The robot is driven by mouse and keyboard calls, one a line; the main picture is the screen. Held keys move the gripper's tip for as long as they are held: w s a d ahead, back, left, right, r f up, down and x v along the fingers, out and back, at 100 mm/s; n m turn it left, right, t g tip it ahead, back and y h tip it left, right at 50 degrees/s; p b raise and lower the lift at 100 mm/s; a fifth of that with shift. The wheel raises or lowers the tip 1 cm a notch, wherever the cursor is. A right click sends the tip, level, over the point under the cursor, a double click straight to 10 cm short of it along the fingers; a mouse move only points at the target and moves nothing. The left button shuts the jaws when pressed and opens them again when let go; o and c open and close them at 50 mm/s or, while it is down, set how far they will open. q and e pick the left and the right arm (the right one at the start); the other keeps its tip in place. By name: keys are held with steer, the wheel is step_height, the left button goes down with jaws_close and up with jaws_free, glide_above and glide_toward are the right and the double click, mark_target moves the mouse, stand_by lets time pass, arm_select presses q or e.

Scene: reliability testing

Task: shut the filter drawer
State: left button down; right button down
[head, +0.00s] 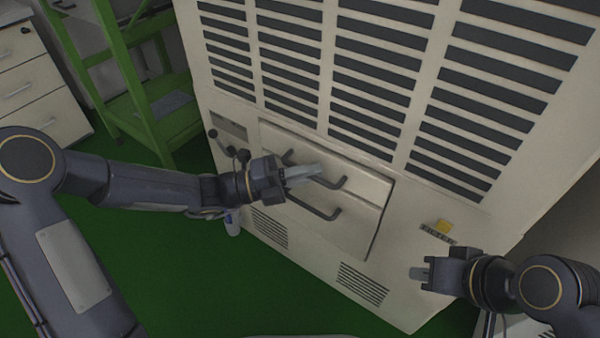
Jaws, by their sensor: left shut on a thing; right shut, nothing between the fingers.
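The filter drawer (352,228) is a cream panel low in the large vented cabinet, with two dark bar handles. A dark gap runs along its right edge; how far it stands out is hard to tell. My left gripper (312,171) is shut on the upper handle (335,184), its fingers hiding the handle's middle. The lower handle (323,213) is free, just below the fingers. My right gripper (420,273) is shut and empty, in front of the cabinet's lower right, apart from the drawer.
The cabinet (420,205) has vent slots above and below the drawer. A yellow piece (443,225) sits by a FILTER label (437,234). A green shelf rack (120,110) and a white drawer unit (38,85) stand at left. Green floor (190,270) is clear in front.

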arm_select(q)
steer(key=shift+w, duration=0.2)
steer(key=c, duration=1.5)
jaws_free()
steer(key=shift+d, duration=0.1)
steer(key=shift+f, duration=0.1)
steer(key=a+p, duration=0.1)
steer(key=a, duration=0.1)
steer(key=s+a+p, duration=0.1)
steer(key=a, duration=0.4)
steer(key=shift+s+a+f+p, duration=0.15)
steer(key=shift+a+f+p, duration=0.2)
steer(key=shift+p, duration=0.05)
